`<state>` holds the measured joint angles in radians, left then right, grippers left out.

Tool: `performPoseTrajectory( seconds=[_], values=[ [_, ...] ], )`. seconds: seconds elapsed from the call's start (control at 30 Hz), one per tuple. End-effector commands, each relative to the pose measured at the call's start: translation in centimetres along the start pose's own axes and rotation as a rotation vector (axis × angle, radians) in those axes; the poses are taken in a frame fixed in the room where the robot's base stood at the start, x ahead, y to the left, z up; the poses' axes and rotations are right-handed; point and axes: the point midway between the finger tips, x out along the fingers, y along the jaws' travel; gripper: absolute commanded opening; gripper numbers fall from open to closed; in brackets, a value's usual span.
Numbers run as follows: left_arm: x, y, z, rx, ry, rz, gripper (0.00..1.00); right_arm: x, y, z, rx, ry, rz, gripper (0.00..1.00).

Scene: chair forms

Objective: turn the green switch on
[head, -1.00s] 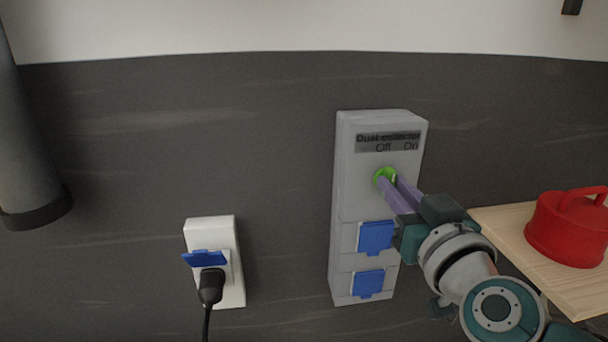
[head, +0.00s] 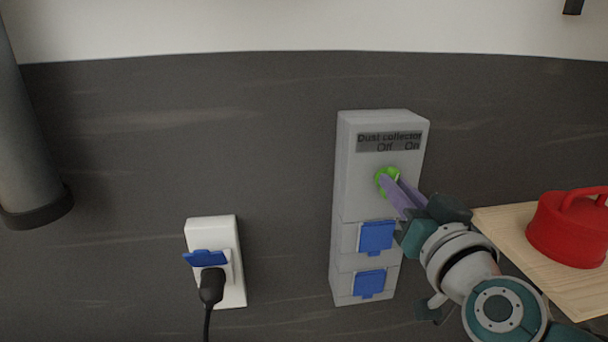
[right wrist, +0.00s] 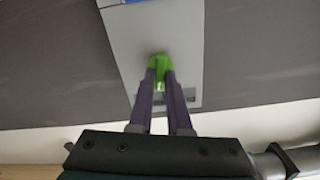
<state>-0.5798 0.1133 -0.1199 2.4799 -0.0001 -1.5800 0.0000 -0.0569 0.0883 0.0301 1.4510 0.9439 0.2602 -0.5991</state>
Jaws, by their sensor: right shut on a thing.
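The green switch (head: 386,177) sits on the upper front of a grey wall box (head: 352,205), below a label reading "Dust collector Off On". My right gripper (head: 392,184) comes from the lower right, and its purple fingers are shut on the green switch. In the right wrist view the switch (right wrist: 159,66) shows between the fingertips (right wrist: 160,80). The fingers partly hide the switch, so I cannot tell exactly which mark it points to. My left gripper is not in view.
Two blue socket covers (head: 376,237) are on the box below the switch. A white socket with a black plug (head: 211,285) is to the left. A red rounded object (head: 566,232) rests on a wooden shelf (head: 510,225) at the right, close to my right arm.

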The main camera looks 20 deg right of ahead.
Motion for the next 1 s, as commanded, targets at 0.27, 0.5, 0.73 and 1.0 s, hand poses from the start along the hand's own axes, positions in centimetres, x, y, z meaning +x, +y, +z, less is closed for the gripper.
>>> performPoseTrajectory(
  seconds=[0.27,0.5,0.73,1.0],
  values=[
    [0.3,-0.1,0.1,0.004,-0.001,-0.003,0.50,0.0,0.1,0.1,0.262,0.001,0.000,0.00],
    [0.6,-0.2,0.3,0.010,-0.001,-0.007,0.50,0.0,0.2,0.1,0.490,0.001,0.000,0.00],
    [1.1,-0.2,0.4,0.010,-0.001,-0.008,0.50,0.0,0.3,0.2,0.708,0.001,-0.001,0.00],
    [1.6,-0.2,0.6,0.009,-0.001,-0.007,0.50,0.0,0.4,0.3,0.961,0.001,-0.001,0.00]
  ],
)
